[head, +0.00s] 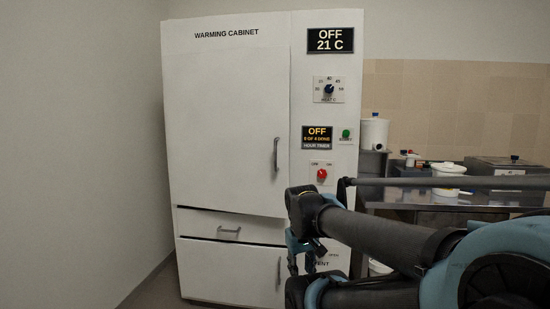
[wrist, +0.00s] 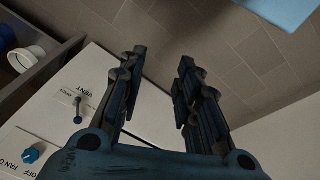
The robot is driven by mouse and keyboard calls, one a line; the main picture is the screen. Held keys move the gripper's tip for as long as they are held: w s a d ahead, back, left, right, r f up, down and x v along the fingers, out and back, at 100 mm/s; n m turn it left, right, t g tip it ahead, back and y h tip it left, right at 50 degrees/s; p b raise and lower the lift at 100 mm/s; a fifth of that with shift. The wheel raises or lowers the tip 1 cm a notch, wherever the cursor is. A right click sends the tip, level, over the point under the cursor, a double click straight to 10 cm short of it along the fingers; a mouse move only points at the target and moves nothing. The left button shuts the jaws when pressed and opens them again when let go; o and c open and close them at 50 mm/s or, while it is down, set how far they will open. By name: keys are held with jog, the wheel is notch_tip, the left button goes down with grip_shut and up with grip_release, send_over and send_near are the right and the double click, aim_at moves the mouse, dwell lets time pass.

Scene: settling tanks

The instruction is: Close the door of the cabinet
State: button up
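The white warming cabinet (head: 225,36) stands left of centre in the head view. Its large upper door (head: 222,125) has a grey vertical handle (head: 276,154) near its right edge. The door's lower edge slants and a dark line shows under it, so it looks slightly ajar; the exact gap cannot be told. Below are a drawer (head: 228,229) and a lower door (head: 229,268). My gripper (head: 306,250) is low in front of the control panel, right of the lower door handle (head: 278,274). In the wrist view my gripper (wrist: 160,66) has its fingers apart with nothing between them.
The control panel (head: 325,120) carries displays and knobs. A steel bench (head: 420,196) with containers stands right. A bare wall (head: 75,130) is close on the left. The wrist view shows a panel with a vent lever (wrist: 78,110), a blue knob (wrist: 30,156) and tiled floor (wrist: 240,55).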

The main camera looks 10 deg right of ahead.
jog(key=w+d+r+n+t+h, duration=0.25)
jog(key=w+r+n+h, duration=0.55)
jog(key=w+r+n, duration=0.85)
jog(key=w+a+r+n+t+h, duration=0.25)
jog(key=w+a+r, duration=0.25)
jog(key=w+a, duration=0.4)
jog(key=w+a+r+n+t+h, duration=0.2)
jog(key=w+a+r+n+h, duration=0.3)
jog(key=w+a, duration=0.4)
jog(key=m, duration=0.1)
send_over(275, 168)
jog(key=shift+w+d+r+y, duration=0.2)
jog(key=shift+w+r+y, duration=0.2)
jog(key=shift+y, duration=0.05)
grip_shut()
